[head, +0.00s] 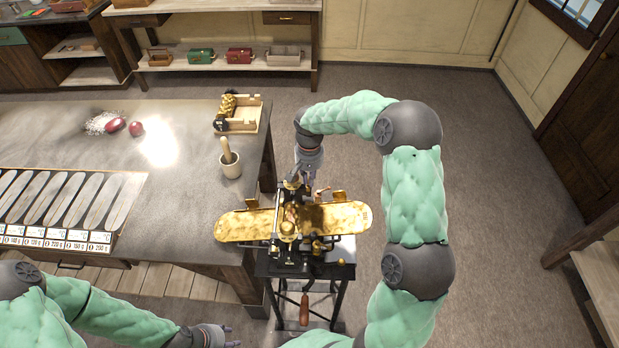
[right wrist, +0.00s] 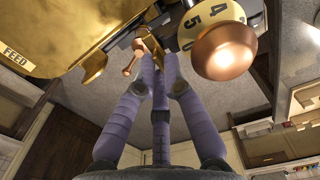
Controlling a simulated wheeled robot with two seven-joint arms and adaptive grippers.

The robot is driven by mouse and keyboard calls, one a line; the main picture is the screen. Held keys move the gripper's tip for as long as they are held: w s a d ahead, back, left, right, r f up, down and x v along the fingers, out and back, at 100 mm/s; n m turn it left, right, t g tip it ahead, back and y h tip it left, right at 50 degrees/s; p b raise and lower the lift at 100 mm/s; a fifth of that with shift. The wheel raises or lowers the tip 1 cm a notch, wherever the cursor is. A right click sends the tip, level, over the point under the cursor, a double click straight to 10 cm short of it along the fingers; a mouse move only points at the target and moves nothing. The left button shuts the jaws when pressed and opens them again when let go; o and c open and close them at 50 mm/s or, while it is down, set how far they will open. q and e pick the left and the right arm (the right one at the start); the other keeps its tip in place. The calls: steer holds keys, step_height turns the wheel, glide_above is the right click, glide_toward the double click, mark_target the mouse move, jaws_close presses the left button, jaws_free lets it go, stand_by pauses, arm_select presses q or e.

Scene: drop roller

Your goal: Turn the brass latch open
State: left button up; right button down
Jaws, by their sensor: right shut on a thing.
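The roller machine stands on a black stand at the table's right end, with long brass trays (head: 345,217) on both sides. My right gripper (head: 303,172) reaches down at the machine's far side. In the right wrist view its fingertips (right wrist: 157,62) are closed together at a small brass lever with a copper knob (right wrist: 131,60), which looks like the latch. The fingers hide part of it, and its exact turn is hard to tell. My left gripper (head: 230,336) is low at the front, empty, with its fingers apart, away from the machine.
A large copper knob (right wrist: 222,52) and a numbered dial (right wrist: 203,18) sit close right of my right fingers. A mortar with pestle (head: 230,164), a wooden tray (head: 243,116), red objects (head: 116,125) and long moulds (head: 60,200) are on the table. The floor at right is clear.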

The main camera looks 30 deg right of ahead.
steer(key=shift+w, duration=0.1)
steer(key=c, duration=1.3)
jaws_free()
steer(key=shift+r, duration=0.1)
steer(key=shift+r, duration=3.95)
steer(key=shift+d+r, duration=0.1)
